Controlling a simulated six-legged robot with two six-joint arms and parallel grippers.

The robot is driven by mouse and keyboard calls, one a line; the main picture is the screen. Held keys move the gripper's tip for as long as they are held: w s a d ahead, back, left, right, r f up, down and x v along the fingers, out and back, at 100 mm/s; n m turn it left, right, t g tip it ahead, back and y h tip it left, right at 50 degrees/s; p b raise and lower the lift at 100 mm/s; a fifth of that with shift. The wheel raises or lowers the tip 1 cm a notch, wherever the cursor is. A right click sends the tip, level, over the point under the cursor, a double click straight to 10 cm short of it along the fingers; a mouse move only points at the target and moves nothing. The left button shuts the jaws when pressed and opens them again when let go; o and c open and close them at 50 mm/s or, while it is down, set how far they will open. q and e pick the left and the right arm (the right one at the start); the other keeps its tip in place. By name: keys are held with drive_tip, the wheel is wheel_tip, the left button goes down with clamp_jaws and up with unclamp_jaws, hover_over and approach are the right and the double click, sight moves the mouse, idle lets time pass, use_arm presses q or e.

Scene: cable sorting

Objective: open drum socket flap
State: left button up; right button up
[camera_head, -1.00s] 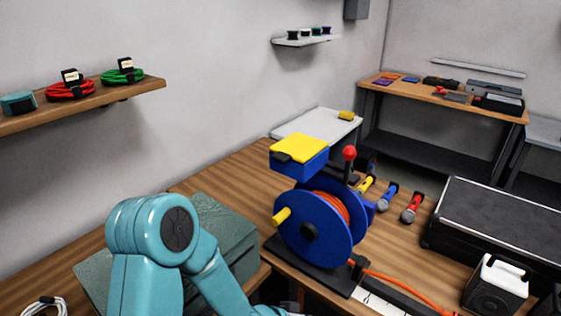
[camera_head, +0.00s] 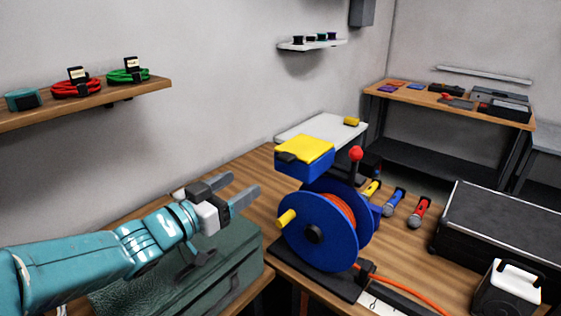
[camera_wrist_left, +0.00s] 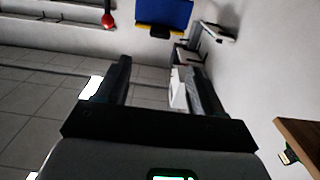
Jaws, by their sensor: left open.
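The cable drum (camera_head: 320,230) is blue with orange cable and stands upright on a black base on the wooden bench. On top is its blue socket box (camera_head: 312,165), covered by a yellow flap (camera_head: 305,146) that lies shut. A dark tab (camera_head: 287,157) sits at the flap's front left edge. My left gripper (camera_head: 248,185) is open and empty, left of the socket box, lower in the picture and apart from it. In the left wrist view the blue box (camera_wrist_left: 165,14) with its yellow edge shows beyond the open fingers. My right gripper is not in view.
A red-knobbed lever (camera_head: 356,154) stands right beside the socket box. A green case (camera_head: 225,262) lies under my left arm. Several microphones (camera_head: 393,202), a black flight case (camera_head: 505,225) and a small speaker (camera_head: 503,283) are to the right. A shelf (camera_head: 90,103) holds coiled cables.

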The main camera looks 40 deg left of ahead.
sight(282, 160)
use_arm(q)
drive_tip(key=w, duration=0.4)
drive_tip(key=w+p, duration=0.1)
drive_tip(key=w, duration=0.4)
drive_tip(key=w+d, duration=0.1)
drive_tip(key=w, duration=0.4)
drive_tip(key=shift+d, duration=0.1)
clamp_jaws()
